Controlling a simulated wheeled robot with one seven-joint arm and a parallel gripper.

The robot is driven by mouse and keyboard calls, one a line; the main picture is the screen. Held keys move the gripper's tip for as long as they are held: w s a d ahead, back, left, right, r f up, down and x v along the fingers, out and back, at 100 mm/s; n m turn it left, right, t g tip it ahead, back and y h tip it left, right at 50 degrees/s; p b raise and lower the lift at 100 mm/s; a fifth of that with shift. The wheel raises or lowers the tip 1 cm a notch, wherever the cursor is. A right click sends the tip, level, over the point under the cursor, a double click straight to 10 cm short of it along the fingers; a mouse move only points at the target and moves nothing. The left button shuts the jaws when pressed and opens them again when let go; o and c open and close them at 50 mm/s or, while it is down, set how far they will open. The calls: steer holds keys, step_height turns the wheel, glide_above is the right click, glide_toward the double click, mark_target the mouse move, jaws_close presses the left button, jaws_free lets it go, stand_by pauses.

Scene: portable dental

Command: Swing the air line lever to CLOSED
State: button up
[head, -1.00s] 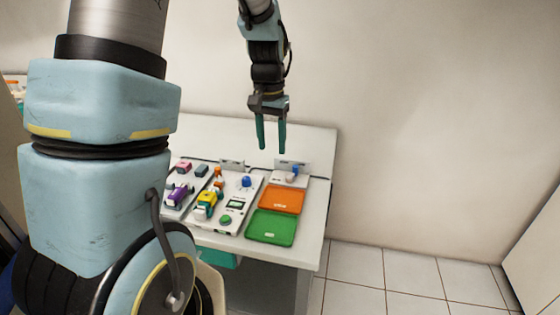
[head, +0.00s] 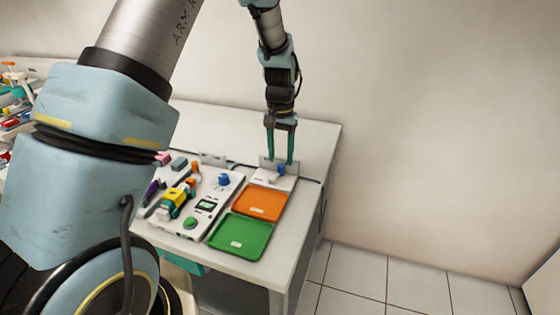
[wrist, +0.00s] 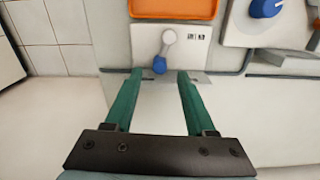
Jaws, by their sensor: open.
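The air line lever has a blue tip (wrist: 160,65) and a pale round pivot (wrist: 168,37) on a small white plate (wrist: 186,50) with dark printed marks. Its blue part (head: 281,170) also shows in the head view, at the back of the table. My gripper (wrist: 160,74) is open, with green fingers on either side of the blue tip as seen from the wrist. In the head view my gripper (head: 281,160) points down over the lever. I cannot tell whether the fingertips reach down to its height. The printed marks are too small to read.
An orange tray (head: 262,203) and a green tray (head: 241,237) lie in front of the lever plate. Left of them is a white panel with a blue knob (head: 224,180), a green button (head: 190,223) and a yellow part (head: 174,203). The wall rises behind the table.

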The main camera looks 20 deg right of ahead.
mark_target(281, 165)
steer(key=shift+f+p, duration=0.35)
steer(key=shift+f, duration=1.6)
steer(key=shift+c, duration=0.2)
jaws_close()
